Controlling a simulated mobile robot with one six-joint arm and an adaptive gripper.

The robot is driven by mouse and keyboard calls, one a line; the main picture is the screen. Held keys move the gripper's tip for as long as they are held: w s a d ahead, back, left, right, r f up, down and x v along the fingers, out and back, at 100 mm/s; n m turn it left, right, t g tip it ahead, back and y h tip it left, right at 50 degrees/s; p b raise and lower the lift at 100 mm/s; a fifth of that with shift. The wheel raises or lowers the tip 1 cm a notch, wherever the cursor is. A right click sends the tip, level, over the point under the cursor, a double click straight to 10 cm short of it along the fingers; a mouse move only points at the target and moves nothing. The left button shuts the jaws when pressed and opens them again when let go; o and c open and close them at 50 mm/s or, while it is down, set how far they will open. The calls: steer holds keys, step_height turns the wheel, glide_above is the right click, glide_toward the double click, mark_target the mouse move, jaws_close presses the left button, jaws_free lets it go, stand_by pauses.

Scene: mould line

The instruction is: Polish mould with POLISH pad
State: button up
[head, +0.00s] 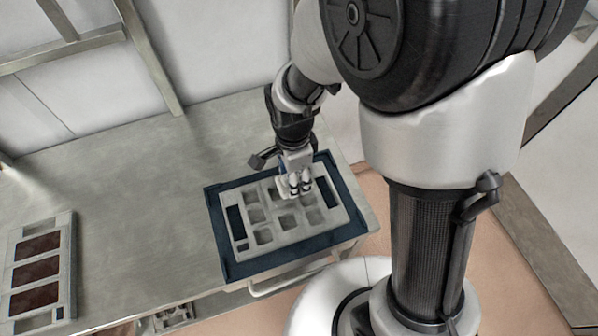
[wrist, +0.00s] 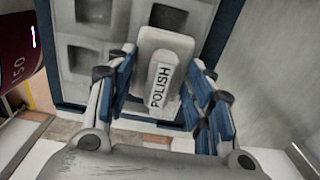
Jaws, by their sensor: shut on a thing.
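The POLISH pad (wrist: 163,75) is a pale block with a raised, labelled grip. My gripper (wrist: 160,95) is shut on that grip in the wrist view, with blue finger pads on either side. In the head view my gripper (head: 298,184) is over the upper right part of the mould. The mould (head: 262,252) is a light grey plate with several square cavities and dark slots at its ends. It also shows in the wrist view (wrist: 72,30), under and left of the pad. The pad covers part of the mould; I cannot tell whether it touches it.
The mould lies on a dark blue mat (head: 216,216) at the right edge of a grey metal table (head: 130,180). A light rack with dark red-brown panels (head: 68,245) lies at the left. The table between them is clear. A metal frame (head: 150,60) stands behind.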

steer(key=shift+s+a+f, duration=0.1)
steer(key=shift+s+a, duration=0.3)
steer(key=shift+a, duration=0.8)
steer(key=shift+s+a+f, duration=0.1)
steer(key=shift+s+a, duration=0.25)
steer(key=shift+a, duration=0.9)
steer(key=shift+s+a, duration=0.4)
steer(key=shift+a, duration=0.8)
steer(key=shift+s+a+r+p, duration=0.1)
steer(key=shift+s+a+p, duration=0.1)
steer(key=shift+a, duration=0.5)
steer(key=shift+s+a+p, duration=0.15)
steer(key=shift+s+a, duration=0.05)
steer(key=shift+a, duration=0.5)
steer(key=shift+w+d+r, duration=0.1)
steer(key=shift+w+d, duration=0.15)
steer(key=shift+d, duration=0.5)
steer(key=shift+w+d+r, duration=0.1)
steer(key=shift+w+d, duration=0.15)
steer(key=shift+d, duration=0.45)
steer(key=shift+w+d+f, duration=0.1)
steer(key=shift+w+d, duration=0.15)
steer(key=shift+d, duration=0.75)
steer(key=shift+w+d+f, duration=0.1)
steer(key=shift+w+d, duration=0.15)
steer(key=shift+d, duration=0.7)
steer(key=shift+w+d+f, duration=0.1)
steer(key=shift+w+d, duration=0.15)
steer(key=shift+d, duration=0.75)
